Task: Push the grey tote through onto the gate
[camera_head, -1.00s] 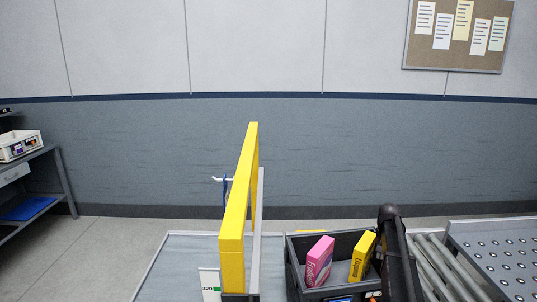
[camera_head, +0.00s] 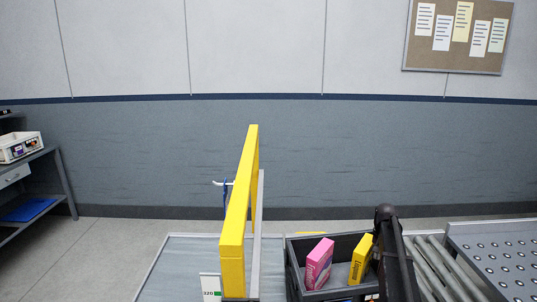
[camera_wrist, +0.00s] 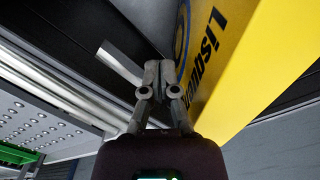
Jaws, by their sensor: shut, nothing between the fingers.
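The grey tote (camera_head: 294,262) is a dark open box at the bottom of the head view, just right of the yellow gate frame (camera_head: 233,240). A pink box (camera_head: 319,264) and a yellow box (camera_head: 361,259) stand inside it. My dark arm crosses the tote's right end and hides part of it. My gripper (camera_wrist: 162,66) shows in the wrist view, shut and empty, close to the tote's dark wall (camera_wrist: 90,42) and the yellow box (camera_wrist: 245,60). I cannot tell whether the fingers touch the tote.
Metal rollers (camera_head: 437,270) and a studded ball-transfer table (camera_head: 500,262) lie right of the tote. A flat grey surface (camera_head: 180,270) lies left of the gate frame and looks clear. A shelf unit (camera_head: 60,180) stands at the far left.

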